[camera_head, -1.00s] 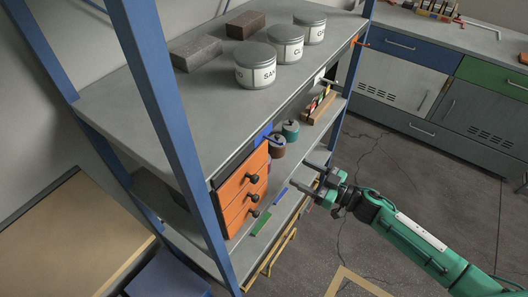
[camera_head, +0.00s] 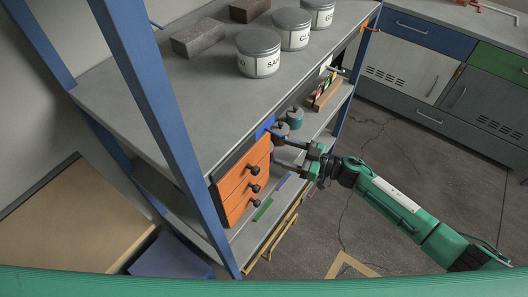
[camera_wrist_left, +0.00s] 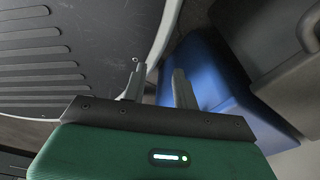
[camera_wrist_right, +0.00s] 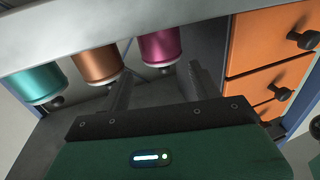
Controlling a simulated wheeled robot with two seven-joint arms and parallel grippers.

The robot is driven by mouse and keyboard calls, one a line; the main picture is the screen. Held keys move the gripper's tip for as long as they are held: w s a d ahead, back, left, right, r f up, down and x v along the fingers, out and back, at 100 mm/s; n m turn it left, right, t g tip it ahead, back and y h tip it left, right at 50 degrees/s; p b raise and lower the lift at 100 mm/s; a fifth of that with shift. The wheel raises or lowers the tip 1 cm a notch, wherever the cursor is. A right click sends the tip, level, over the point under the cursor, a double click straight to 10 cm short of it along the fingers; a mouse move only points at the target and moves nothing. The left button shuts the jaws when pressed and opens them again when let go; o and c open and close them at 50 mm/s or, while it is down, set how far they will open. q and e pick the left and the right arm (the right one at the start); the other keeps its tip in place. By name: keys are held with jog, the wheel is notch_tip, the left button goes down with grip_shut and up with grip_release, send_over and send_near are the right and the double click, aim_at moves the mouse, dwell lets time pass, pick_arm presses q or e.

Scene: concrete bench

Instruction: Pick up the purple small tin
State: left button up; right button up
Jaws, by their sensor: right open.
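The purple small tin (camera_wrist_right: 160,45) shows in the right wrist view, appearing upside down with its dark knob at the lower end. It is the tin nearest the orange drawers. My right gripper (camera_head: 278,152) reaches into the shelf beside the orange drawers. In the right wrist view its open fingers (camera_wrist_right: 160,72) point toward the purple tin, with nothing visible held between them. My left gripper (camera_wrist_left: 158,75) shows only in its wrist view, fingers apart and empty.
A copper tin (camera_wrist_right: 97,64) and a teal tin (camera_wrist_right: 37,82) stand in a row with the purple one. Orange drawers (camera_head: 237,190) stand close on the other side. The upper shelf board (camera_head: 150,100) lies above. A blue post (camera_head: 150,110) rises at the front.

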aim_at(271, 150)
jog(key=x, duration=0.5)
jog(key=shift+s+a+f+p, duration=0.1)
jog(key=shift+f+p, duration=0.2)
jog(key=shift+p, duration=0.1)
jog(key=c, duration=0.8)
